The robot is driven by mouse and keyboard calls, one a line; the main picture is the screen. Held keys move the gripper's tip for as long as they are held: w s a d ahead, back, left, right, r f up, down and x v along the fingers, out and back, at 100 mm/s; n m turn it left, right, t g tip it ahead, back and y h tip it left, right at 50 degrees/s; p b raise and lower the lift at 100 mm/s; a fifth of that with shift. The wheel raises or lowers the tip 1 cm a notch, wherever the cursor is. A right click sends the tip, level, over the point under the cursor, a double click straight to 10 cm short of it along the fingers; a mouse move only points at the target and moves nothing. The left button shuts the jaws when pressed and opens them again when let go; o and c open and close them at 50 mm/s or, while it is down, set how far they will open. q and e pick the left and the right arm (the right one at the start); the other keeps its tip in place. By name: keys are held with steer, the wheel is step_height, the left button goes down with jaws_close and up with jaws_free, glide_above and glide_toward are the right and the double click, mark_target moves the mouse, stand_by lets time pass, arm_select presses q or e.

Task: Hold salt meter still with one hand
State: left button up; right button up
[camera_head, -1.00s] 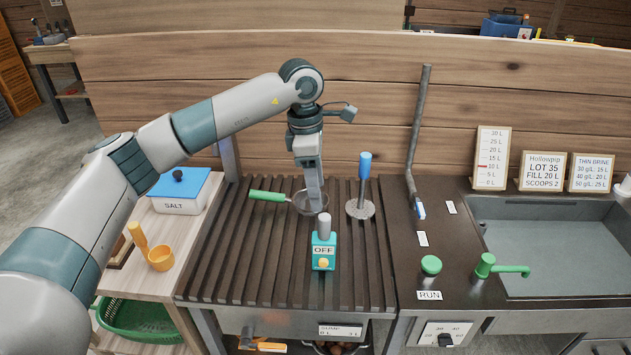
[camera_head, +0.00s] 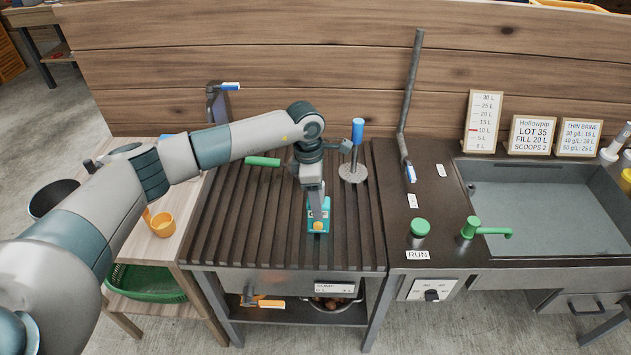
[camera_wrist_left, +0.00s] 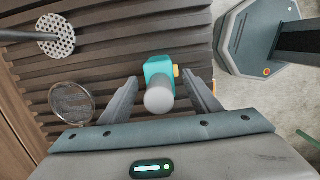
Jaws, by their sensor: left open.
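The salt meter is the small teal box (camera_head: 318,222) with a yellow button and a grey knob, standing on the slatted rack. In the head view my left gripper (camera_head: 317,205) is over it and hides its upper part and label. In the left wrist view the teal meter (camera_wrist_left: 158,68) lies between the two open fingers of my left gripper (camera_wrist_left: 162,92), with its grey rounded top toward the camera. Gaps show between the meter and both fingers. My right gripper is not in view.
A blue-handled perforated masher (camera_head: 353,170) stands behind the meter, and a green-handled strainer (camera_head: 263,161) lies to the left. A tall grey lever (camera_head: 408,110), a green RUN button (camera_head: 420,227), a green tap (camera_head: 470,228) and a sink (camera_head: 550,205) are at the right.

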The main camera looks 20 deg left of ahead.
arm_select(q)
steer(key=shift+d+f, duration=0.1)
steer(key=shift+f, duration=0.8)
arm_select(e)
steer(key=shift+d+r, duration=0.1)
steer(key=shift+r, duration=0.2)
arm_select(q)
steer(key=c, duration=1.3)
steer(key=shift+o, duration=0.2)
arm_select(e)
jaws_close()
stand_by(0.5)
